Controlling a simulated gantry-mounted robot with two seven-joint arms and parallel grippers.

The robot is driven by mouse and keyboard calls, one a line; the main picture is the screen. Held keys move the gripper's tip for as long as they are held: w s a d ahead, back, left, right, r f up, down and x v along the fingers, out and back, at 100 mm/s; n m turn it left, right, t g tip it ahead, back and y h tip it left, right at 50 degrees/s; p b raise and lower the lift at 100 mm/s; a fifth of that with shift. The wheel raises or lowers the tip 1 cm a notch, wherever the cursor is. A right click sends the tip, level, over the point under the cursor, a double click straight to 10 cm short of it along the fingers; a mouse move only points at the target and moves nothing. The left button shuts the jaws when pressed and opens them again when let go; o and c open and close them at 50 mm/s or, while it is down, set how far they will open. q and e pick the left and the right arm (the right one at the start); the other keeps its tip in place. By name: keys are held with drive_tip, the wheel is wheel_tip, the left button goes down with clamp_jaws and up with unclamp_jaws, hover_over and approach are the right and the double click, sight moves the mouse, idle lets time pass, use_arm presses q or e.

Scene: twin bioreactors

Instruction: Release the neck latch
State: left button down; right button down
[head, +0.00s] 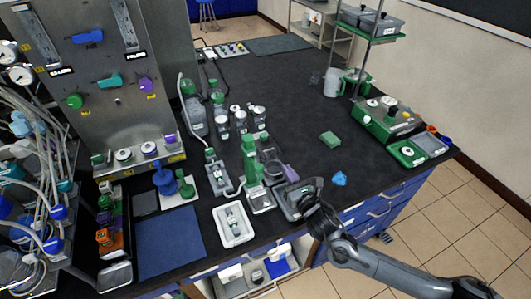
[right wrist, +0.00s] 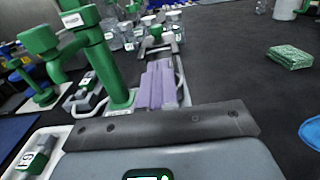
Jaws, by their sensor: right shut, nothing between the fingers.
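A green clamp-like post (head: 252,165) stands on a white base tray at the middle of the bench; it also shows tall at the left in the right wrist view (right wrist: 100,55). A ribbed purple block (head: 291,173) lies just right of it and shows just beyond my gripper in the right wrist view (right wrist: 158,85). My right gripper (head: 288,193) is shut and empty, low over the bench beside the post's base and near the purple block. I cannot tell which part is the neck latch; any contact with the gripper is unclear. My left gripper is not in view.
A white tray (head: 233,224) with a small labelled part sits left of my right gripper. A green sponge (head: 330,139) and a blue crumpled item (head: 340,179) lie to the right. Several bottles (head: 241,120) stand behind. The back middle of the bench is clear.

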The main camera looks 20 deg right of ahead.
drive_tip(key=shift+w+a, duration=0.1)
drive_tip(key=shift+w, duration=0.25)
drive_tip(key=b, duration=0.3)
approach(266, 138)
drive_tip(key=w, duration=0.5)
drive_tip(key=shift+w+a, duration=0.1)
drive_tip(key=shift+a, duration=0.25)
drive_tip(key=shift+w, duration=0.75)
drive_tip(key=shift+a, duration=0.1)
